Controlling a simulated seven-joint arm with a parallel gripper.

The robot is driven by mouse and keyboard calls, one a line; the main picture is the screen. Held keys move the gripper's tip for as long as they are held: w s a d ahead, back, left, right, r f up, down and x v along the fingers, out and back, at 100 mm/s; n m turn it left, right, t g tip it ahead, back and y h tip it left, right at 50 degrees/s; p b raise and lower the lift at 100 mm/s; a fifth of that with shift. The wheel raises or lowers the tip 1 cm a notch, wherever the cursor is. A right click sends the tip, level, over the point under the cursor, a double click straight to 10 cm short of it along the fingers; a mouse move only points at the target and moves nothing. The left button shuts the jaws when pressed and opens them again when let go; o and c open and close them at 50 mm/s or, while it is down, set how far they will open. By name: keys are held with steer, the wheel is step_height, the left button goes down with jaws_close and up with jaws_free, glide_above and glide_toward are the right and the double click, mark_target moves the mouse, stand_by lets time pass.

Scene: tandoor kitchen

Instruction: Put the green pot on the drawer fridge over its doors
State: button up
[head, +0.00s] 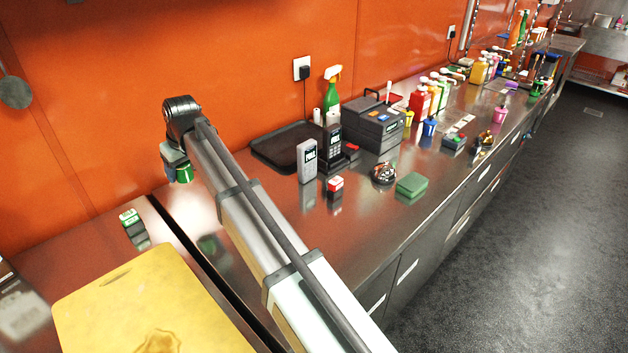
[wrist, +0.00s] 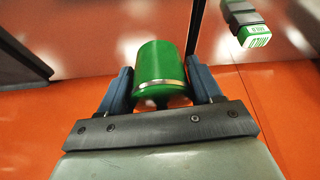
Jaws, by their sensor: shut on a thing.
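The green pot (head: 184,173) is a small cylinder with a light metal band, near the orange wall in the head view. In the wrist view the pot (wrist: 160,65) sits between the two blue fingers of my gripper (wrist: 160,85), which is shut on it. In the head view my gripper (head: 180,170) holds the pot above the steel worktop; a green reflection shows below. The long counter (head: 300,225) has a steel top and a dark front with drawers or doors and pale labels. I cannot tell which part is the drawer fridge.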

steer(key=d, duration=1.7)
steer(key=s+f+n+g+y, duration=0.1)
steer(key=s+f+n+g, duration=0.15)
steer(key=s+n, duration=0.5)
steer(key=shift+w+d+f, duration=0.1)
steer(key=shift+d+f, duration=0.05)
steer(key=shift+f, duration=1.35)
steer(key=shift+w+d+f, duration=0.1)
steer(key=shift+f, duration=1.4)
steer(key=shift+w+d+f, duration=0.1)
steer(key=shift+d+f, duration=0.05)
steer(key=shift+f, duration=1.35)
steer(key=shift+f, duration=0.1)
steer(key=o, duration=1.2)
